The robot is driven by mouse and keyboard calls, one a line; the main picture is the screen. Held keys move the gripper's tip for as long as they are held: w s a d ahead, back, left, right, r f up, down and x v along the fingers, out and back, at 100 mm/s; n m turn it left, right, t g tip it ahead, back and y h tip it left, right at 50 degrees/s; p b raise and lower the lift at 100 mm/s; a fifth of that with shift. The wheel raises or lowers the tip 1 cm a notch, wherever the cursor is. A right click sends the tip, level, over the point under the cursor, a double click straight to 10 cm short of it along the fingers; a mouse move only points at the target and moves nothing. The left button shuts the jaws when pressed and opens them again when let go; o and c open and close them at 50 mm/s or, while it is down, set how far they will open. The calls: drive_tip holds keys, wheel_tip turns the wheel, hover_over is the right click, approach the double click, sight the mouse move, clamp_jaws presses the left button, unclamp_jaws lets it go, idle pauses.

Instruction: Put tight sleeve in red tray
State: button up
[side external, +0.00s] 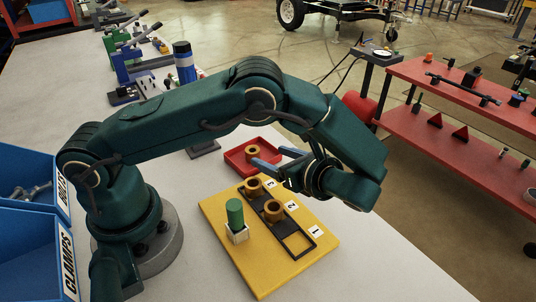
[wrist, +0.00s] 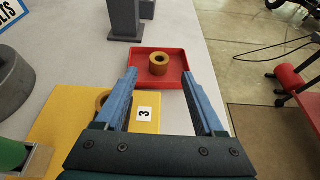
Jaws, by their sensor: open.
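A bronze sleeve (side external: 251,154) sits inside the red tray (side external: 232,162); in the wrist view the sleeve (wrist: 158,63) stands with its hole up, near the middle of the tray (wrist: 176,82). My gripper (side external: 268,159) is open and empty, its blue fingers pointing toward the tray; in the wrist view its fingertips (wrist: 159,76) reach the tray's near side, apart from the sleeve. Two similar sleeves stand on the yellow board (side external: 260,267), one by label 3 (side external: 253,186) and one by label 2 (side external: 274,210). No mark shows which sleeve is tight.
The square frame by label 1 (side external: 298,244) is empty. A green cylinder (side external: 235,212) stands in a pale block on the board. A grey block (wrist: 125,18) stands behind the tray. Blue bins (side external: 30,185) are at left; the table's edge is right of the tray.

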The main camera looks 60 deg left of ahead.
drive_tip(key=v, duration=0.4)
drive_tip(key=shift+r+h, duration=0.3)
drive_tip(key=shift+r, duration=0.1)
drive_tip(key=s+r+n+t+h, duration=0.5)
drive_tip(key=s+r+n+h, duration=0.4)
drive_tip(key=n, duration=0.9)
drive_tip(key=s+h, duration=0.3)
drive_tip(key=h, duration=0.1)
drive_tip(key=shift+s+a+r+t, duration=0.15)
drive_tip(key=shift+s+r+t, duration=0.1)
drive_tip(key=shift+r+t, duration=0.05)
